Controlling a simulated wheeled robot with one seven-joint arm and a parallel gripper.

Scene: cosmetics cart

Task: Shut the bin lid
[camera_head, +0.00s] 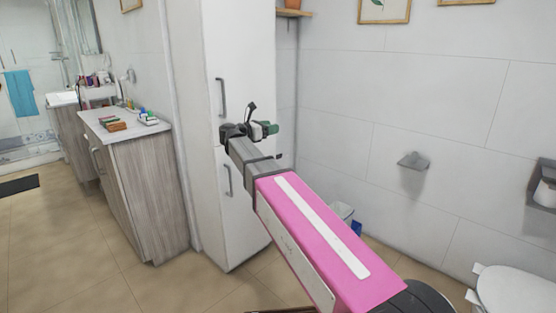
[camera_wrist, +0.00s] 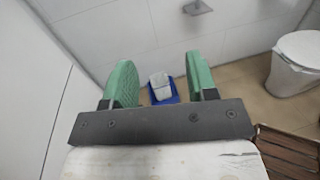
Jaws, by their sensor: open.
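A small blue bin (camera_wrist: 175,97) with a pale grey-white part at its top (camera_wrist: 160,80) stands on the floor by the wall, framed between my fingers in the wrist view. In the head view the bin (camera_head: 356,228) is mostly hidden behind my pink arm; a pale panel (camera_head: 342,210) and a bit of blue show. I cannot tell the lid's exact angle. My gripper (camera_wrist: 159,62) is open and empty, its two green fingers apart. In the head view my gripper (camera_head: 262,130) is in front of the white cabinet, well above the bin and not touching it.
A tall white cabinet (camera_head: 240,60) stands close to my gripper. A toilet (camera_head: 515,290) is at the right, with a paper holder (camera_head: 413,161) on the wall. A brown slatted object (camera_wrist: 290,150) is at the wrist view's lower right. Open tiled floor (camera_head: 60,250) lies left.

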